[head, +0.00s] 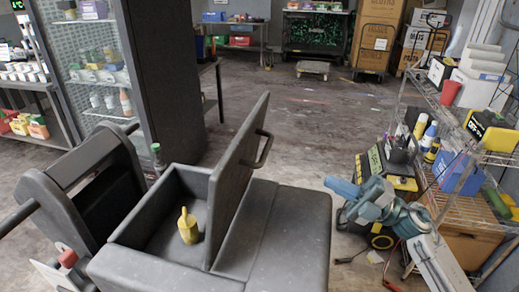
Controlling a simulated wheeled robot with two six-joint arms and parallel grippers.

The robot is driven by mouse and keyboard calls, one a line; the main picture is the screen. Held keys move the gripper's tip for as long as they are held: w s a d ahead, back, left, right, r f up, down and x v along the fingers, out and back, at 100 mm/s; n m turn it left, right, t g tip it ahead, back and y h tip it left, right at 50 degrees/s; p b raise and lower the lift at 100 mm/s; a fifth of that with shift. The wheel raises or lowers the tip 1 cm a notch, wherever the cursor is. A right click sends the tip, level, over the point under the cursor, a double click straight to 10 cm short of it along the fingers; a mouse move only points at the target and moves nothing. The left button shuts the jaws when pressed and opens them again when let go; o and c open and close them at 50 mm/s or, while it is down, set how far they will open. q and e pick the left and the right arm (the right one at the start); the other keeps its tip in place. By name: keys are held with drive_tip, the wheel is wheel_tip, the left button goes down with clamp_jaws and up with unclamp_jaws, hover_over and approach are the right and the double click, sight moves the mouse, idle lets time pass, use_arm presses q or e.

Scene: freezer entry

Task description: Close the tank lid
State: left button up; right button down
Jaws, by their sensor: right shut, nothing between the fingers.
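The tank (128,266) is a dark grey box in the lower middle, with its left compartment open at the top. A yellow bottle (188,227) stands inside the compartment. The tank lid (233,170) is a grey panel standing up, tilted slightly right, along the compartment's right side. A dark bar handle (264,150) sticks out from the lid's right face. My right gripper (335,187), blue-green, is shut and empty to the right of the lid, apart from it. My left gripper is not in view.
A wire shelf (463,182) with bottles and boxes stands close on the right. A black-and-yellow machine (389,172) is on the floor behind my right gripper. A glass-front freezer (170,80) stands behind left. The floor (305,130) beyond the tank is mostly clear.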

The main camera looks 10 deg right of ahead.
drive_tip(key=p+x, duration=0.7)
drive_tip(key=x, duration=0.6)
drive_tip(key=shift+r, duration=0.25)
drive_tip(key=shift+w+a, duration=0.1)
